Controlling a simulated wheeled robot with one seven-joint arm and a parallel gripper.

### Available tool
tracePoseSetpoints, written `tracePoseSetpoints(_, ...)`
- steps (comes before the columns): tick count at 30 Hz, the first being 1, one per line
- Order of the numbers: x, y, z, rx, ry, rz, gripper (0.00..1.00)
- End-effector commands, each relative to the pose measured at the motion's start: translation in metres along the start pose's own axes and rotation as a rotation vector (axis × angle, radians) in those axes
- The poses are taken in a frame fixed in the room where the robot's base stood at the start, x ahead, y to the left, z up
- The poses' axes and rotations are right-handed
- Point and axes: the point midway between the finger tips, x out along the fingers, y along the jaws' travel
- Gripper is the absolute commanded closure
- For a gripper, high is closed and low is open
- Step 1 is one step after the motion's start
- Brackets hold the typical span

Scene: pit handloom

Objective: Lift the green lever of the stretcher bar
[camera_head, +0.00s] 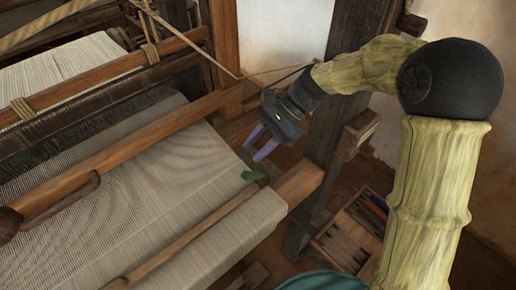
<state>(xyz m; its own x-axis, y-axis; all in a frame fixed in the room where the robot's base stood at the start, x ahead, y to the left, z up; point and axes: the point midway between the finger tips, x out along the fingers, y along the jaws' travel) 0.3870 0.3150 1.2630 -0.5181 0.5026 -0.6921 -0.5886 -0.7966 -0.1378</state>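The green lever (254,175) is a small green piece at the right end of the stretcher bar (190,234), a thin wooden bar lying slantwise across the pale cloth. The lever lies low, near the cloth's right edge. My gripper (255,153) has two purple fingers pointing down and left, just above the lever in the picture. The fingers are apart with a gap between them and nothing in it. They do not appear to touch the lever. The height of the fingertips over it is hard to tell.
The woven cloth (150,195) fills the left and middle. A wooden beam end (299,183) juts out right of the lever. A dark upright post (335,100) stands close behind my gripper. A wooden box (352,237) with compartments stands on the floor at right.

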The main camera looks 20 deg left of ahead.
Motion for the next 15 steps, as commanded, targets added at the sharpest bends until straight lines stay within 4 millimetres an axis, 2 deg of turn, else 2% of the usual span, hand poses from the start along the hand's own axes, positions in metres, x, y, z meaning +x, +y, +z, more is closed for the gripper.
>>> tracePoseSetpoints(1, -0.001, 0.002, -0.002, -0.001, 0.009, -0.002, 0.79)
tracePoseSetpoints(4, -0.004, 0.014, -0.015, -0.019, 0.063, -0.006, 0.99)
tracePoseSetpoints(8, -0.017, 0.053, -0.050, -0.084, 0.232, -0.003, 1.00)
tracePoseSetpoints(11, -0.034, 0.102, -0.084, -0.170, 0.415, 0.026, 1.00)
tracePoseSetpoints(12, -0.041, 0.124, -0.097, -0.211, 0.491, 0.047, 1.00)
tracePoseSetpoints(15, -0.060, 0.181, -0.121, -0.323, 0.667, 0.117, 1.00)
